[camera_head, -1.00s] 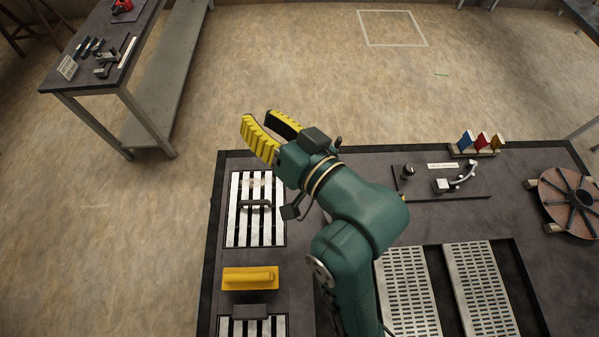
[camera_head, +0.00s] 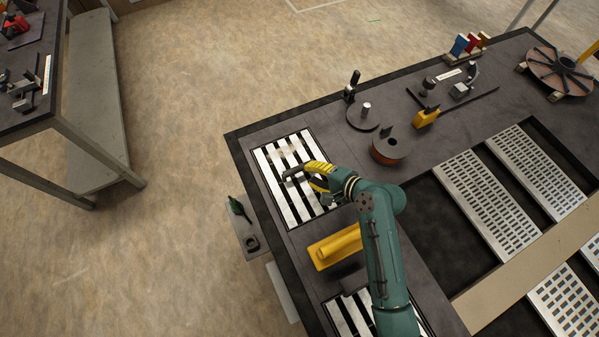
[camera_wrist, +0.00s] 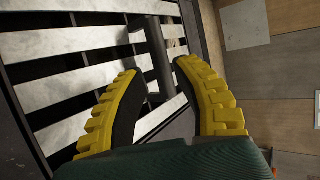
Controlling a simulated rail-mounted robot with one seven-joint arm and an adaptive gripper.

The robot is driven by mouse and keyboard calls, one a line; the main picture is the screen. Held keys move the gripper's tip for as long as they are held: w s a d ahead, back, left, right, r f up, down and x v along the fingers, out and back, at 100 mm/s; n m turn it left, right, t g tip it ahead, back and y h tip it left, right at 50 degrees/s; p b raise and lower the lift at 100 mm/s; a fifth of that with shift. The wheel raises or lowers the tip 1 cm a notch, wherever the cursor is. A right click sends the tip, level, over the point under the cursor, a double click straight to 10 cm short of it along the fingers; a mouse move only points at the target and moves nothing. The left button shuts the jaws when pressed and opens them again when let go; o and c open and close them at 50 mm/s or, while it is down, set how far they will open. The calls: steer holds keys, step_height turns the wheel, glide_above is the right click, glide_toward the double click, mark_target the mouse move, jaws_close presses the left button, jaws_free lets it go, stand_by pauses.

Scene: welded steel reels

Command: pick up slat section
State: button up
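The slat section (camera_head: 272,165) is a panel of pale metal slats with dark gaps, set in the near left part of the dark table. It fills the left of the wrist view (camera_wrist: 62,90). A dark bar handle (camera_wrist: 158,50) runs across its slats. My gripper (camera_head: 312,178) is over the right side of the panel. In the wrist view my gripper's two yellow ribbed fingers (camera_wrist: 158,72) are apart, with the handle showing between and beyond their tips. I cannot tell whether they touch it. My fingers and arm hide part of the panel.
A yellow block-like tool (camera_head: 335,246) lies close to the slat section, below it in the head view. A second slatted panel (camera_head: 342,318) is partly behind my arm. A round reel (camera_head: 390,148) and perforated plates (camera_head: 487,200) lie to the right.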

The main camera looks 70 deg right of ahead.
mark_target(300, 168)
steer(key=x, duration=0.6)
steer(key=shift+w+d+f+b, duration=0.15)
steer(key=shift+f+b, duration=0.1)
steer(key=shift+b, duration=0.15)
jaws_close()
steer(key=shift+d+r, duration=0.1)
steer(key=shift+r, duration=0.25)
